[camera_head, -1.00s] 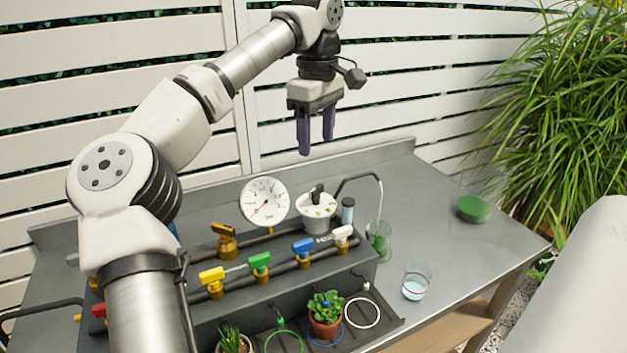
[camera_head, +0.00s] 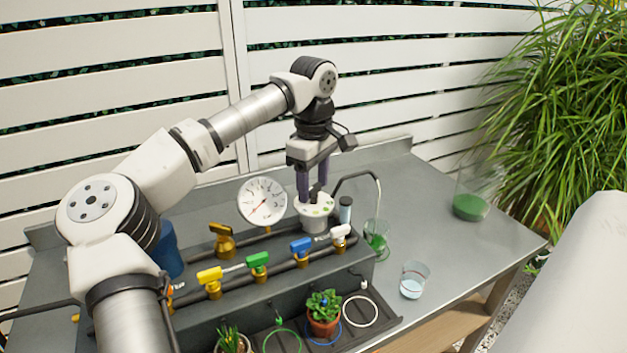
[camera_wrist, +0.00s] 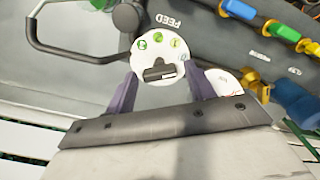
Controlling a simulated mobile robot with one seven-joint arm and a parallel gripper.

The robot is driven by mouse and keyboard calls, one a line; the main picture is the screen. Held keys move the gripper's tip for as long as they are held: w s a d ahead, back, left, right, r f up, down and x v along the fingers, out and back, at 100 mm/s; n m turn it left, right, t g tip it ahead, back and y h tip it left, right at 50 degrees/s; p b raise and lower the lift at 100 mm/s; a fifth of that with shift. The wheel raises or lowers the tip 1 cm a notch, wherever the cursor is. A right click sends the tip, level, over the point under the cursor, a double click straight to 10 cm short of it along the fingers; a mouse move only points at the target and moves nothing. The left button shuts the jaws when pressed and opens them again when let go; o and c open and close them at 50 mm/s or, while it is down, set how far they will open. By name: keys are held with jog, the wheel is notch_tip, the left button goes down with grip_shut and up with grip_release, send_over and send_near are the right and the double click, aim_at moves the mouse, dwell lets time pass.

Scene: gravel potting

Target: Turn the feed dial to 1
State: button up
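The feed dial is a white round unit (camera_head: 316,210) with green marks on its top and a black knob; it stands at the back of the bench. In the wrist view its white face (camera_wrist: 160,55) shows several green symbols, the word FEED beside it, and the dark knob (camera_wrist: 159,73) near the face's lower edge. My gripper (camera_head: 312,198) is directly above the dial, pointing down. In the wrist view its two purple fingers (camera_wrist: 162,92) are apart, one on each side of the knob, with gaps visible. Whether the fingertips touch the dial face I cannot tell.
A pressure gauge (camera_head: 262,201) stands left of the dial. A bent metal pipe (camera_head: 376,185) and a small capped vial (camera_head: 345,210) are close on its right. Coloured valves, including a blue one (camera_head: 301,246), line the pipe in front. Glass beakers stand further right.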

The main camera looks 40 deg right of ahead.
jog(key=c, duration=0.8)
jog(key=shift+r+n, duration=0.1)
jog(key=shift+n, duration=0.2)
jog(key=n+p, duration=0.1)
jog(key=n, duration=0.2)
jog(key=shift+n+p, duration=0.5)
jog(key=shift+n, duration=1.7)
jog(key=o, duration=1)
